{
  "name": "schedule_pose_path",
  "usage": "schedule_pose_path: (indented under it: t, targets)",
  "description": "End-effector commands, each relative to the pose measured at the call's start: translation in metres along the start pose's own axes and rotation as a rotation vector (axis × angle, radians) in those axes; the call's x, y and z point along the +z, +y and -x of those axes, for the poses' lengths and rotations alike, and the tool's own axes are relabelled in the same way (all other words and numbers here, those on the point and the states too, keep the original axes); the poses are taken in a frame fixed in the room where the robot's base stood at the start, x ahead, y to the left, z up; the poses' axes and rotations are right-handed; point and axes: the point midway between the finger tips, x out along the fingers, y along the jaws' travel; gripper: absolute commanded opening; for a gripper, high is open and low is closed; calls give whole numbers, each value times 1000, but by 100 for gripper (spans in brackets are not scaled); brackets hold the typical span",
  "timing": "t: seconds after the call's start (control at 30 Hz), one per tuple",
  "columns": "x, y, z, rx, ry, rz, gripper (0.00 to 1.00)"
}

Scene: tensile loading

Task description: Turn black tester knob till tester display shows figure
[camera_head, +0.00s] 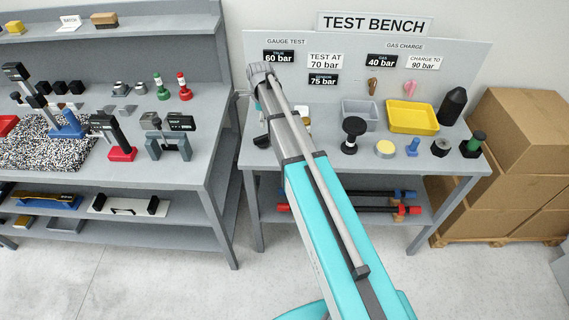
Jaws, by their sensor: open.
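A black round-topped knob (354,127) stands upright on a black foot on the test bench (290,160), just right of my arm. I cannot tell for sure that it is the tester's knob. Behind it, on the gauge test side, a black display (278,57) reads 60 bar, and a second black display (322,79) reads 75 bar. A white card (325,61) between them says TEST AT 70 bar. My arm reaches over the bench's left part, its wrist left of the knob and apart from it.
Right of the knob are a yellow disc (385,149), a blue part (412,147) and a yellow tray (412,117). A grey tray (361,113) lies behind it. Cardboard boxes (520,140) stand at the right. A second bench (190,165) holds testers at the left.

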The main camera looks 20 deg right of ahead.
Motion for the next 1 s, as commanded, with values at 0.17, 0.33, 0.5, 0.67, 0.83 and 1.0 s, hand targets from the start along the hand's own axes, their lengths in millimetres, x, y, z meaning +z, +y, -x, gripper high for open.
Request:
schedule_pose_path:
  t: [0.17,0.33,0.5,0.67,0.83,1.0]
  targets:
    - [0,0,20,0,0,0,60]
    - [0,0,34,0,0,0,60]
    - [0,0,49,0,0,0,60]
    - [-5,14,43,0,0,89,60]
    - [-11,28,41,0,0,204,60]
    - [-16,42,38,0,0,319,60]
